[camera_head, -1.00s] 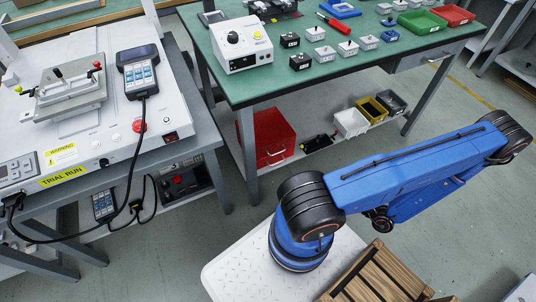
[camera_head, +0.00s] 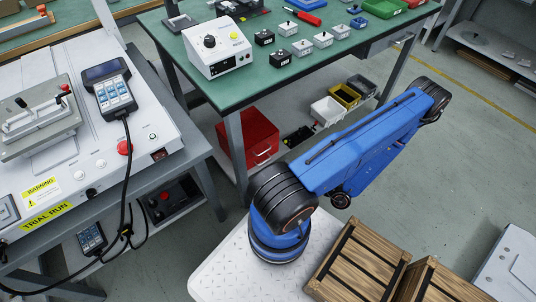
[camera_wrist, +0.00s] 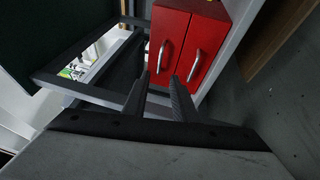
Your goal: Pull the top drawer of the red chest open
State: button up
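The red chest (camera_head: 262,133) stands on the shelf under the green workbench, with a silver handle visible on its front. In the wrist view the red chest (camera_wrist: 203,22) appears turned sideways, with two drawer fronts, each with a silver handle. The left front, on the side away from the shelf edge, looks like the top drawer (camera_wrist: 173,27); its handle (camera_wrist: 163,56) appears just beyond and between my fingertips. My gripper (camera_wrist: 162,77) is open, with nothing between its fingers; contact with the handle cannot be seen. The gripper is not visible in the head view.
The green workbench (camera_head: 262,82) has a leg (camera_head: 236,150) just left of the chest. White, yellow and grey bins (camera_head: 345,95) share the shelf. Wooden crates (camera_head: 360,262) sit near my arm. A white machine (camera_head: 75,150) stands at the left. Open floor lies at the right.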

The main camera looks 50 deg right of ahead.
jog(key=x, duration=1.1)
jog(key=shift+a, duration=0.1)
jog(key=shift+c, duration=0.3)
grip_shut()
dwell(1.3)
